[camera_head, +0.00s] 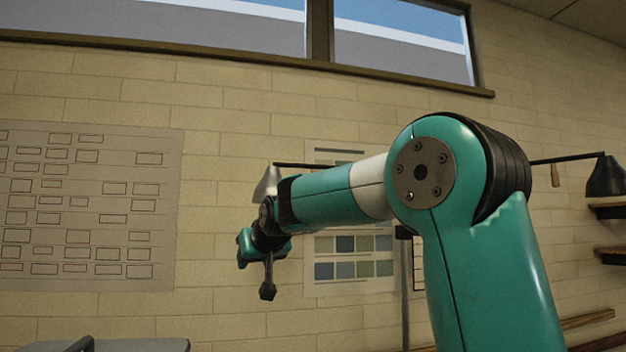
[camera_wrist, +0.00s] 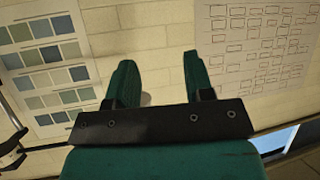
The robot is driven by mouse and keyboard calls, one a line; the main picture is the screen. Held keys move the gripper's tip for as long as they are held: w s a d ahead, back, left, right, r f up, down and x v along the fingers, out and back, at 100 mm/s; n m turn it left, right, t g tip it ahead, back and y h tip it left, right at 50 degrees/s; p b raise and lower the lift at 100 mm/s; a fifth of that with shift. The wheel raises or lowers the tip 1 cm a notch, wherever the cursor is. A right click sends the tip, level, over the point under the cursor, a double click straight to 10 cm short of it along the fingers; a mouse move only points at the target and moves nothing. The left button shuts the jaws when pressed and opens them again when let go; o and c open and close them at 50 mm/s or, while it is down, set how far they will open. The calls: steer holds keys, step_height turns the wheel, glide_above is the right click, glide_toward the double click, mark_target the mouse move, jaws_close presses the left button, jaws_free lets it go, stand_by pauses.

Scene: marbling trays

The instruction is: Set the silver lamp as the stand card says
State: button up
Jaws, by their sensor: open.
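The silver lamp (camera_head: 268,184) hangs at the left end of a dark horizontal bar, with its shade facing down, just above my gripper (camera_head: 245,249) in the head view. My arm hides part of the bar. A grey upright pole (camera_head: 405,300) shows behind my arm. A small white card edge (camera_head: 419,264) beside the pole is mostly hidden, and no writing on it is readable. In the wrist view my gripper (camera_wrist: 158,62) is open, with two teal fingers apart and nothing clearly held between them.
A black lamp (camera_head: 605,178) hangs at the bar's right end, near a wooden pull (camera_head: 555,176). Shelves (camera_head: 610,211) stand at the right. A wall chart (camera_head: 85,205) and a colour-swatch poster (camera_head: 350,284) are on the brick wall. A grey surface (camera_head: 150,345) shows at lower left.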

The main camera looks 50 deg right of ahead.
steer(key=s+d+r+m+t+h+p, duration=0.15)
steer(key=d+r+m+h, duration=0.55)
steer(key=d+r, duration=1.15)
steer(key=shift+n+h, duration=0.7)
steer(key=shift+w+a+r+p+x, duration=0.1)
steer(key=shift+r+p+x, duration=0.15)
steer(key=shift+p+x, duration=2.15)
steer(key=shift+w+a+r+p+x, duration=0.1)
steer(key=shift+r+p+x, duration=0.15)
steer(key=shift+p+x, duration=2.15)
steer(key=shift+a+r+p+x, duration=0.15)
steer(key=shift+p+x, duration=1.35)
steer(key=shift+x, duration=1.75)
steer(key=shift+d, duration=0.1)
steer(key=shift+c, duration=0.5)
jaws_close()
